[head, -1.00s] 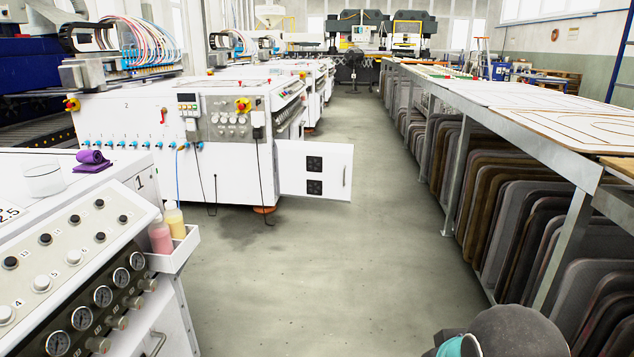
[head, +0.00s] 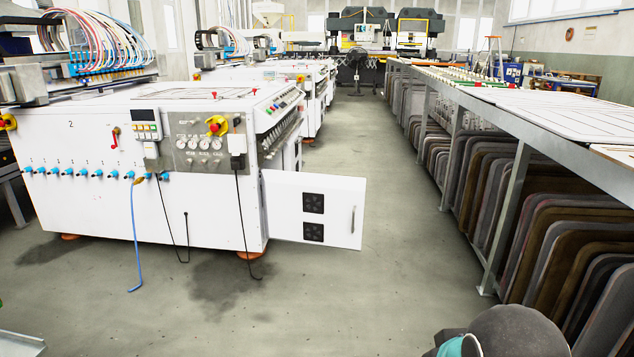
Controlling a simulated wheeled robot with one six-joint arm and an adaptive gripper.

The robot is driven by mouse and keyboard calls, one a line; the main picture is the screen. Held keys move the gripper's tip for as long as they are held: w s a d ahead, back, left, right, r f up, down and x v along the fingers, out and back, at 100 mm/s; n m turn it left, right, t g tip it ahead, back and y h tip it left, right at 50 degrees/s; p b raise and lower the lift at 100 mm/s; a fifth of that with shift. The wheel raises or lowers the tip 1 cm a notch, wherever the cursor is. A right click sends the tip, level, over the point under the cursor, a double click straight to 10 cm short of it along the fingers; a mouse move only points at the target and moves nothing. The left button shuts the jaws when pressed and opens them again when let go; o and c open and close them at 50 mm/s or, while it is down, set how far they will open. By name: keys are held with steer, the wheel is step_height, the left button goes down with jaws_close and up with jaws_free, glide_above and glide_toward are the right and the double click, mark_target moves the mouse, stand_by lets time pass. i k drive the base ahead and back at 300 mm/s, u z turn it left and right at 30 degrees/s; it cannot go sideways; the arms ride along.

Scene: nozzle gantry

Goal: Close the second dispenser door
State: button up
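The second dispenser (head: 90,190) is a white cabinet marked "2" at the left, with blue fittings, gauges and a control box on its near face. Its white door (head: 338,211) stands open at the cabinet's right corner, swung out into the aisle. The door has two black vents and a grey vertical handle (head: 353,220) near its free edge. Part of my arm shows at the bottom right, apart from the door. My gripper is not in view.
A long metal rack (head: 507,205) with grey and brown boards runs along the right. Grey floor (head: 330,300) is clear between rack and door. A blue hose (head: 136,240) and black cables hang to the floor. More white machines (head: 313,85) stand behind.

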mark_target(321, 210)
steer(key=u, duration=0.05)
steer(key=i, duration=0.5)
steer(key=z, duration=0.6)
steer(key=i, duration=1.85)
steer(key=u, duration=0.4)
